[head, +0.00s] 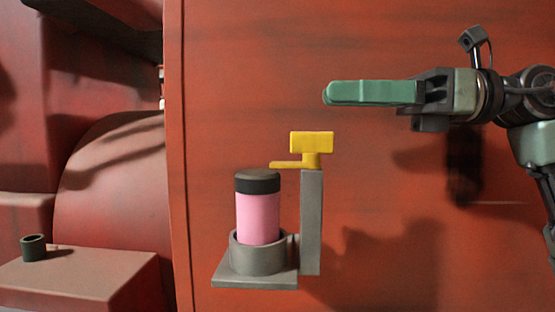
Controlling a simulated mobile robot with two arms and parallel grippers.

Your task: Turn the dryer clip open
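The yellow dryer clip (311,146) sits on top of a grey upright post (311,225). Its thin lower arm reaches left, over the edge of the dryer's dark cap. The dryer is a pink cylinder (258,218) with a black cap (257,181), standing upright in a grey round holder (258,260). My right gripper (326,93) comes in from the right, above and slightly right of the clip, apart from it. Its green fingers point left and are seen from the side, one covering the other, so their gap is hidden. My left gripper is out of view.
A flat red wall (400,250) stands behind the holder, with free room around the clip. At left are a large rounded red housing (110,190) and a block (80,275) bearing a small dark cup-like piece (33,247).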

